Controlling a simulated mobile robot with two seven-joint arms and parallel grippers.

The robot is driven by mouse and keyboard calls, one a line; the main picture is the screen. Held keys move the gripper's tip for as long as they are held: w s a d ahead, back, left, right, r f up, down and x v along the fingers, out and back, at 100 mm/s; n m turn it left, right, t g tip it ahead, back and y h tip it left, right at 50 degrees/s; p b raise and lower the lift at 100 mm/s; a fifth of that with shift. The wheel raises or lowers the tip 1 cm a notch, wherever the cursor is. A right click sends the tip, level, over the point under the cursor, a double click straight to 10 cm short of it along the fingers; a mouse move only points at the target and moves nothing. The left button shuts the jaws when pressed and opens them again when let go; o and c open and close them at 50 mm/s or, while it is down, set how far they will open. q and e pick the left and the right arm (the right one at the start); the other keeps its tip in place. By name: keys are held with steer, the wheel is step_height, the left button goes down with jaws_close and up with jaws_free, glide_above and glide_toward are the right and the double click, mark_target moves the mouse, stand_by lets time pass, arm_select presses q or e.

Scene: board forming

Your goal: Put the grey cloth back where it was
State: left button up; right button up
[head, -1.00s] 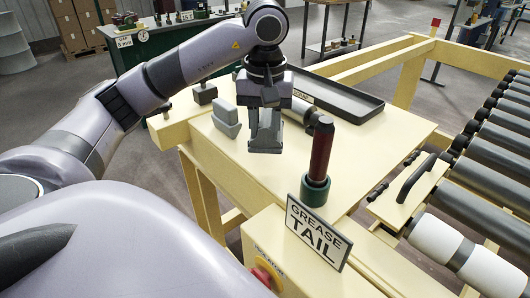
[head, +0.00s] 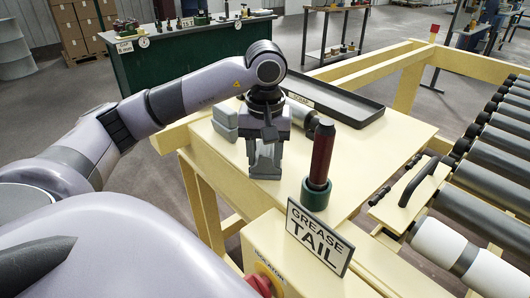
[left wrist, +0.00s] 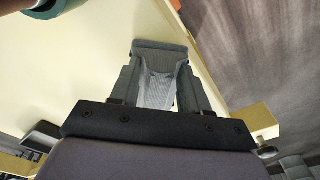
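My left gripper (head: 265,172) is over the cream tabletop (head: 365,150), left of the red cylinder, fingers pointing down. In the left wrist view, the gripper (left wrist: 160,50) has pleated grey material, apparently the grey cloth (left wrist: 161,85), bunched between its fingers. In the head view the fingers and cloth look alike in grey, and I cannot tell whether they touch the table. A grey blocky object (head: 224,122) sits just left of the gripper. My right gripper is out of view.
A red cylinder (head: 322,155) stands in a green base (head: 316,193) close to the gripper. Behind are a lying metal cylinder (head: 302,115) and a black tray (head: 335,101). A GREASE TAIL sign (head: 318,235) stands in front. Rollers (head: 500,150) lie right. Bare tabletop shows right of the red cylinder.

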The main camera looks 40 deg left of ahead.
arm_select(q)
steer(key=shift+o, duration=0.3)
steer(key=shift+r, duration=0.3)
step_height(320, 180, up, 12)
steer(key=p, duration=0.4)
steer(key=shift+s+d+f, duration=0.15)
steer(key=shift+s+d, duration=0.1)
steer(key=shift+d, duration=0.05)
steer(key=shift+s, duration=0.1)
